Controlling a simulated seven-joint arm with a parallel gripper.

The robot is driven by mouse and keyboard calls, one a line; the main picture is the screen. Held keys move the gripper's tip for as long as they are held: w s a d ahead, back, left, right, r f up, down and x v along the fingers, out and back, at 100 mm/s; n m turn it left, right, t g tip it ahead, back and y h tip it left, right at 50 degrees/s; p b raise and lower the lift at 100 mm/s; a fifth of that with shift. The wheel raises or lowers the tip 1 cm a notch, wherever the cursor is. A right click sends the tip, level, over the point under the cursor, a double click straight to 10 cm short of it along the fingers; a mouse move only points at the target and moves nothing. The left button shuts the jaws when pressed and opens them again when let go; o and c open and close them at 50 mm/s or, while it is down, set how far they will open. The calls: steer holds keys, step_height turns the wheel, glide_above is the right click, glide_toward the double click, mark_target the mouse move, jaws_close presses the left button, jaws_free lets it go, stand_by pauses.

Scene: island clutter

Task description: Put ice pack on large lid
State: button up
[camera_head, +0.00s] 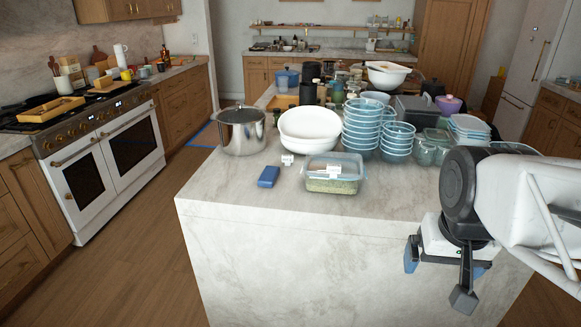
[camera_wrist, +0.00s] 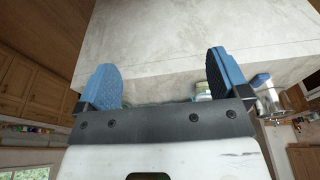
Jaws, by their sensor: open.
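The ice pack (camera_head: 268,176) looks like the small flat blue block lying near the front edge of the island, left of a clear container. I cannot identify the large lid for certain; a pale translucent lid (camera_head: 349,160) covers the rectangular container (camera_head: 334,184), with a white tag in front of it. My gripper (camera_head: 440,275) is at the right, in front of the island and well apart from the ice pack. In the wrist view its blue-padded fingers (camera_wrist: 163,82) are wide apart with nothing gripped between them.
The marble island (camera_head: 235,195) is clear at its front left. A steel pot (camera_head: 241,133), a white bowl (camera_head: 310,130) and stacked blue-rimmed bowls (camera_head: 361,130) stand behind the ice pack. More dishes crowd the back and right. A stove (camera_head: 105,150) stands at the left.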

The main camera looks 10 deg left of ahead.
steer(key=w+a+r, duration=0.2)
steer(key=w+a, duration=0.1)
steer(key=w, duration=0.5)
steer(key=w+a+r, duration=0.2)
steer(key=w+a, duration=0.1)
steer(key=w, duration=0.5)
steer(key=g, duration=0.2)
glide_above(269, 173)
steer(key=f, duration=1.7)
steer(key=shift+s+d, duration=0.15)
steer(key=shift+d, duration=0.25)
steer(key=shift+w+a+f, duration=0.2)
steer(key=shift+a+f, duration=0.15)
steer(key=shift+a, duration=0.1)
steer(key=shift+f, duration=1.3)
